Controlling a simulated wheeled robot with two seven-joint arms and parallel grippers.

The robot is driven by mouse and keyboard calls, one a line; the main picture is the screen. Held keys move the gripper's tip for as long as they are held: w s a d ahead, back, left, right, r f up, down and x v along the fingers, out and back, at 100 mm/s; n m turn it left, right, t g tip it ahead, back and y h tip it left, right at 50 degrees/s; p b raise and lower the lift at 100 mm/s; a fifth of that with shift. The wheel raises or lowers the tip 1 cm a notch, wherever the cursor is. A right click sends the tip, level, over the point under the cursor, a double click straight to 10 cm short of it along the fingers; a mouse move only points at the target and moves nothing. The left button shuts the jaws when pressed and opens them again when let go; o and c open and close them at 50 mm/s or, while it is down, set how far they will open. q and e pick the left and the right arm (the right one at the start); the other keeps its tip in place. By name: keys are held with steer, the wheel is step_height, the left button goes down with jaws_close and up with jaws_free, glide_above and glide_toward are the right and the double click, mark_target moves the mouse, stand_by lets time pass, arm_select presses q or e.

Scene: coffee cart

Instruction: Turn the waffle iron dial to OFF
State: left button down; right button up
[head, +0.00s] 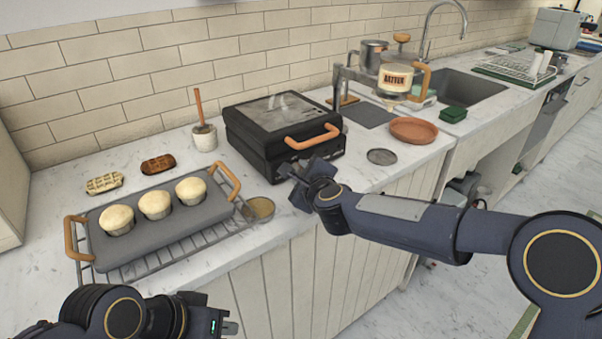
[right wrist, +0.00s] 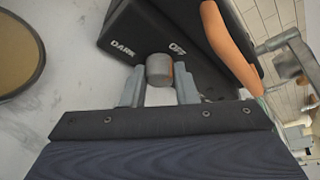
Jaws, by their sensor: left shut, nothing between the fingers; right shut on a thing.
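The black waffle iron (head: 282,130) stands closed on the counter in the head view, with an orange handle (head: 313,137) at its front. In the right wrist view, its front panel (right wrist: 140,30) carries the words DARK and OFF. The grey dial (right wrist: 160,70) sits below and between these words, with an orange mark on its right side. My right gripper (right wrist: 160,93) is shut on the dial, one finger on each side. In the head view, my right gripper (head: 296,174) is at the iron's front. My left gripper (head: 228,326) is shut and empty at the bottom, away from the iron.
A muffin tray (head: 165,238) with three muffins sits on a wire rack at left. A small round tin (head: 261,208) lies left of my right gripper. A batter dispenser (head: 394,80) and a terracotta plate (head: 414,130) stand right of the iron.

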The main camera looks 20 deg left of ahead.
steer(key=o, duration=0.7)
steer(key=v, duration=0.8)
steer(key=shift+b, duration=0.35)
